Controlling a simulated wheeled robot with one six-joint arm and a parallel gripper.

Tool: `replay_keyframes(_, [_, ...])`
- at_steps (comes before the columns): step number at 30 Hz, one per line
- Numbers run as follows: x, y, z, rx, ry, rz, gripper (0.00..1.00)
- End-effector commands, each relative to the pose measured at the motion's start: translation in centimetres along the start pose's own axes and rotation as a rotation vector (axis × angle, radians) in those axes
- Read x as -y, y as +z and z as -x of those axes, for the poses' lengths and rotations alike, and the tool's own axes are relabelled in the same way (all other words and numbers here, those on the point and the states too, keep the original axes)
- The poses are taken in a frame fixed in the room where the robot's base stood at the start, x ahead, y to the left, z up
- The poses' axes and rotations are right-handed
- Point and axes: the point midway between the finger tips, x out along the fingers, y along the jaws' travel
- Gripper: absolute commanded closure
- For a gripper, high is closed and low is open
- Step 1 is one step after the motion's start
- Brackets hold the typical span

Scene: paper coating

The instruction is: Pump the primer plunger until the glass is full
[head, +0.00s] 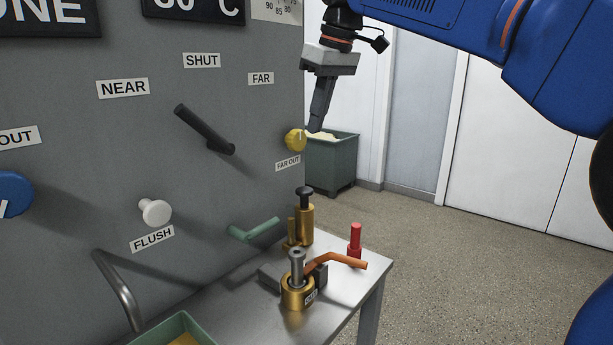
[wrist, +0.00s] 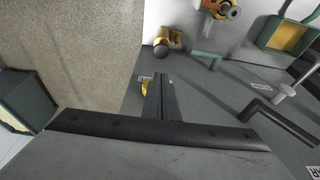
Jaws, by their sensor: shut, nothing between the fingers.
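The likely primer plunger is a black knob (head: 304,191) on top of a brass cylinder (head: 305,222) at the back of the small metal table. The knob appears raised on a short stem. In the wrist view the dark knob (wrist: 161,49) is seen from above, beyond my fingertips. My gripper (head: 315,127) is shut and empty, pointing down, well above the plunger and beside the yellow FAR OUT knob (head: 295,140). In the wrist view my gripper (wrist: 161,76) partly covers that yellow knob (wrist: 145,87). I cannot make out a glass or its level.
A black lever (head: 204,130), green lever (head: 254,231) and white FLUSH knob (head: 156,212) stick out from the grey panel. The table also holds a brass valve (head: 297,290) with an orange handle (head: 335,261) and a red plunger-like part (head: 355,241). A green bin (head: 332,163) stands behind.

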Motion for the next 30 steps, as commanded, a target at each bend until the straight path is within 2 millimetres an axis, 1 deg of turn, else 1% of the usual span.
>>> replay_keyframes(6, [0.0, 0.0, -0.2, 0.000, 0.000, -0.001, 1.00])
replay_keyframes(8, [0.0, 0.0, -0.5, 0.000, 0.000, -0.001, 1.00])
replay_keyframes(11, [0.0, 0.1, -1.6, 0.002, -0.001, -0.001, 1.00])
replay_keyframes(26, [0.0, 0.1, -10.1, 0.002, -0.001, -0.001, 1.00])
replay_keyframes(30, [0.0, 0.6, -12.0, 0.001, 0.000, -0.002, 1.00])
